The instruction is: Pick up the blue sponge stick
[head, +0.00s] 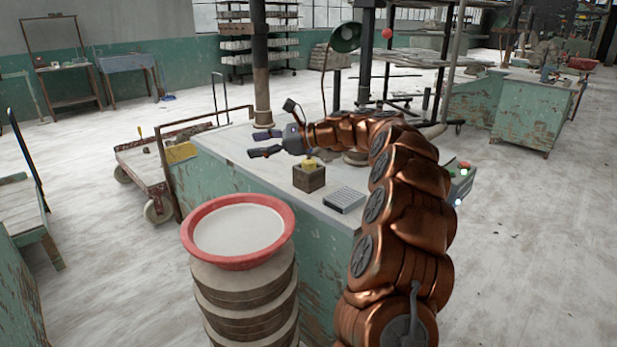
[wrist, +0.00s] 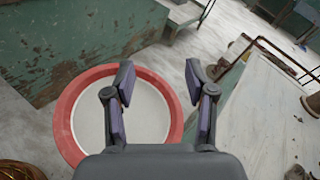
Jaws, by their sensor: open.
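I cannot make out a blue sponge stick in either view. My gripper (head: 274,142) is open and empty over the left part of the pale worktop (head: 232,150) in the head view, its fingers pointing left. In the wrist view my gripper (wrist: 159,78) shows two spread fingers with purple pads and nothing between them. Beyond and below them is a red-rimmed basin (wrist: 66,120) with a pale inside. A brown square box (head: 309,180) with a yellow piece (head: 310,164) in its top stands on the worktop, right of and nearer than my gripper.
A grey slotted block (head: 344,200) lies near the worktop's front edge. The red-rimmed basin (head: 205,263) sits on a stack of round slabs before the worktop. Posts and a green lamp (head: 345,37) rise behind.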

